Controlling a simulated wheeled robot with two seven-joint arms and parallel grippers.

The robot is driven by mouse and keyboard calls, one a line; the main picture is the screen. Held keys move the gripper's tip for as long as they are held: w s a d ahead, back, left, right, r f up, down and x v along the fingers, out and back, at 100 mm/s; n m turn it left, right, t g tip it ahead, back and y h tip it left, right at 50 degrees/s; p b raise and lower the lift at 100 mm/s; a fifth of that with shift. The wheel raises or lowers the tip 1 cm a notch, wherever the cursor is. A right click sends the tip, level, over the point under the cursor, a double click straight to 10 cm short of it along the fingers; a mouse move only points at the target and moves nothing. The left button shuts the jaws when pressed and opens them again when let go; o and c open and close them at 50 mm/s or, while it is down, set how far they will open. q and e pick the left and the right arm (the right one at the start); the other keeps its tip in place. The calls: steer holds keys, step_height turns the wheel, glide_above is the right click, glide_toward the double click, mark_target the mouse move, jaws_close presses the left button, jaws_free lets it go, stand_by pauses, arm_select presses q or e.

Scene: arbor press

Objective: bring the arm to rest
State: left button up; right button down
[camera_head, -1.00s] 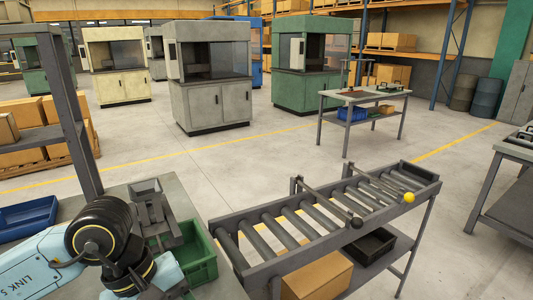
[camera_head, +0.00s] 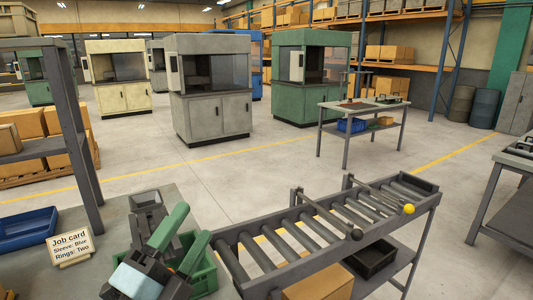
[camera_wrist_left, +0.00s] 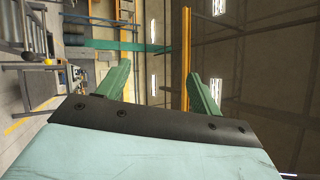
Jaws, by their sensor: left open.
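My left gripper (camera_head: 182,242) is open, with two green fingers spread apart and pointing up and to the right in the head view. It is over the near part of the grey bench, in front of the green bin. In the left wrist view its fingers (camera_wrist_left: 155,88) have nothing between them, with the hall's ceiling and far racks behind. The grey press (camera_head: 147,212) stands just behind it, partly hidden. My right gripper is not in view.
A job card (camera_head: 70,247) reads "Sleeve: Blue, Rings: Two". A blue tray (camera_head: 28,228) lies at the left. The green bin (camera_head: 208,272) is beside the gripper. A roller conveyor (camera_head: 325,232) stands to the right, with a cardboard box (camera_head: 318,284) below.

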arm_select(q)
steer(key=s+a+f+n+g+y, duration=0.2)
steer(key=a+f+n+g+y, duration=0.25)
steer(key=f+n, duration=0.45)
steer(key=s+a+f+n+g+y, duration=0.25)
steer(key=a+f+n+y, duration=0.3)
steer(key=f, duration=0.55)
steer(key=s+f+n+g, duration=0.6)
steer(key=s+f+g, duration=0.4)
steer(key=s+f, duration=0.3)
steer(key=s+f+g, duration=0.1)
steer(key=s+f, duration=0.1)
steer(key=f, duration=1)
steer(key=s+f+g, duration=0.1)
steer(key=s+f, duration=0.1)
steer(key=f, duration=1.1)
steer(key=s+a+f, duration=0.3)
steer(key=s+f, duration=1.1)
steer(key=s, duration=0.2)
steer(key=shift+s+g, duration=0.15)
steer(key=shift+g, duration=0.25)
steer(key=shift+a, duration=0.1)
